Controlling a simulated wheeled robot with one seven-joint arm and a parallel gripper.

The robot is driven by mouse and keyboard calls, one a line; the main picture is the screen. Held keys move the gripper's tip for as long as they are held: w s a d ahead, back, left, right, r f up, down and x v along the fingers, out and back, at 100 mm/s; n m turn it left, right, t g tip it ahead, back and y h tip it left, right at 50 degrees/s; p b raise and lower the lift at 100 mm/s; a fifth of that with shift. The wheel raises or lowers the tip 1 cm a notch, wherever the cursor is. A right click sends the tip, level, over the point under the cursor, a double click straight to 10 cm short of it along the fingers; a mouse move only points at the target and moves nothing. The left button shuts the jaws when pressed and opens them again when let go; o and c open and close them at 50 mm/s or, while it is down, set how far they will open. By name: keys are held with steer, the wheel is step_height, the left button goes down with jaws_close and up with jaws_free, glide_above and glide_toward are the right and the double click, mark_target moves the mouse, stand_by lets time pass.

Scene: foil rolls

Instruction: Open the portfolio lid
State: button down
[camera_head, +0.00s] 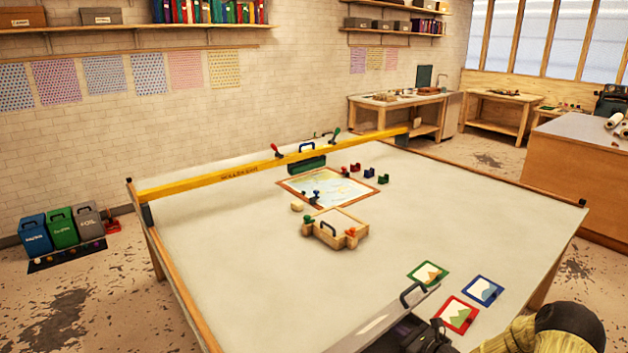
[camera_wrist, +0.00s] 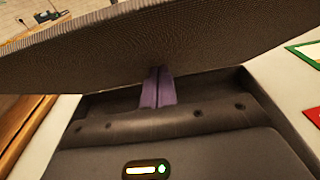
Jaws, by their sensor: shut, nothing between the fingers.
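The portfolio is a grey case with a dark handle (camera_head: 412,294) at the bottom of the head view, near the table's front edge. Its grey panel (camera_head: 376,325), seemingly the lid, slants there and is cut off by the frame. In the wrist view a broad ribbed grey panel (camera_wrist: 150,48), likely the lid, crosses the upper part at a tilt. My gripper (camera_wrist: 157,76) is shut and empty, its purple fingers side by side with their tips at this panel's lower edge. I cannot tell whether they touch it.
Red (camera_head: 456,315), blue (camera_head: 483,290) and green (camera_head: 428,273) framed cards lie right of the portfolio. A wooden box (camera_head: 336,230) and a framed map (camera_head: 327,186) are mid-table. A yellow beam (camera_head: 250,168) spans the back. The table's left half is clear.

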mark_target(385, 318)
steer(key=shift+w+a, duration=0.45)
steer(key=shift+w, duration=0.05)
steer(key=shift+w+a, duration=0.1)
steer(key=shift+w, duration=0.05)
steer(key=shift+r+b+x, duration=0.2)
steer(key=shift+b+x, duration=0.15)
steer(key=shift+x, duration=0.8)
steer(key=shift+r+b+x, duration=0.15)
steer(key=shift+b+x, duration=0.2)
steer(key=shift+x, duration=0.85)
steer(key=shift+r+b+x, duration=0.2)
steer(key=shift+b+x, duration=0.15)
steer(key=shift+x, duration=0.8)
steer(key=shift+p+v, duration=0.95)
steer(key=shift+v, duration=1.45)
steer(key=p+v, duration=0.3)
steer(key=v, duration=0.8)
steer(key=shift+r, duration=0.3)
